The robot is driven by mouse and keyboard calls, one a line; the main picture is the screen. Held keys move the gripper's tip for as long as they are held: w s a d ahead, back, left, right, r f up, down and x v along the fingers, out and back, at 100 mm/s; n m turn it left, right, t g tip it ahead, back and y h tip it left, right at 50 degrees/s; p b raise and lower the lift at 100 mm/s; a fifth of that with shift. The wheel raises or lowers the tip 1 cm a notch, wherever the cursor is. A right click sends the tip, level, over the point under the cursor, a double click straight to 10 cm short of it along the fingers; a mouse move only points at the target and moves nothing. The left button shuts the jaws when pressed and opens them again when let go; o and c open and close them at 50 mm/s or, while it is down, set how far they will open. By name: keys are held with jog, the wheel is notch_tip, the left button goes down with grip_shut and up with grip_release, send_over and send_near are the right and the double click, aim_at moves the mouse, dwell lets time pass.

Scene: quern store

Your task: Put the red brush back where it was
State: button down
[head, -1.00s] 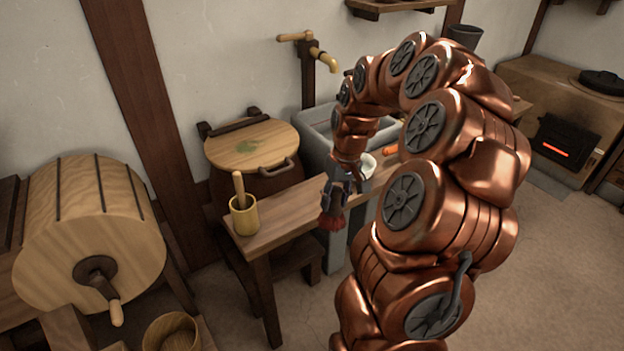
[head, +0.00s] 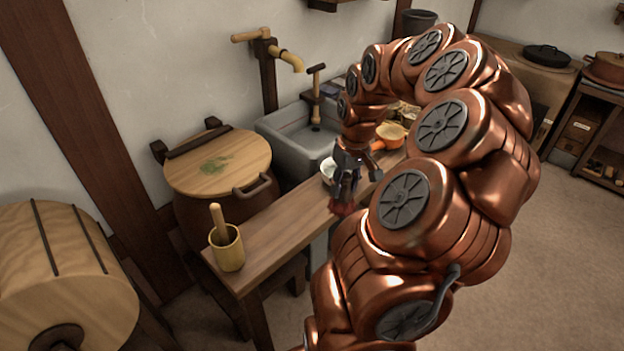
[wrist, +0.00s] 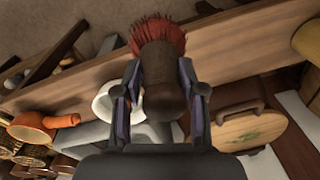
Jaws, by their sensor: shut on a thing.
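The red brush (wrist: 158,62) has a dark handle and red bristles. In the wrist view my gripper (wrist: 160,95) is shut on its handle, with the bristles pointing away from the palm. In the head view my gripper (head: 345,183) hangs over the front edge of the narrow wooden bench (head: 262,240). The red bristles (head: 342,208) show just below the fingers, pointing down. Most of the handle is hidden by the fingers there.
A wooden cup with a pestle (head: 228,248) stands at the bench's near end. A white bowl (head: 328,170) and an orange pan (head: 390,133) are close behind my gripper. A grey sink (head: 290,140) and a lidded barrel (head: 215,165) stand behind the bench. Bench top between cup and bowl is clear.

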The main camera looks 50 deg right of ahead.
jog(key=shift+w+d+f+p, duration=0.1)
jog(key=shift+w+f+p, duration=0.5)
jog(key=shift+w, duration=1.15)
jog(key=shift+w+a+f+p, duration=0.1)
jog(key=shift+w+f+p, duration=0.25)
jog(key=shift+w+f, duration=1)
jog(key=shift+w+d+f+p, duration=0.1)
jog(key=shift+w+f+p, duration=0.3)
jog(key=shift+w, duration=1.75)
jog(key=c, duration=0.7)
grip_release()
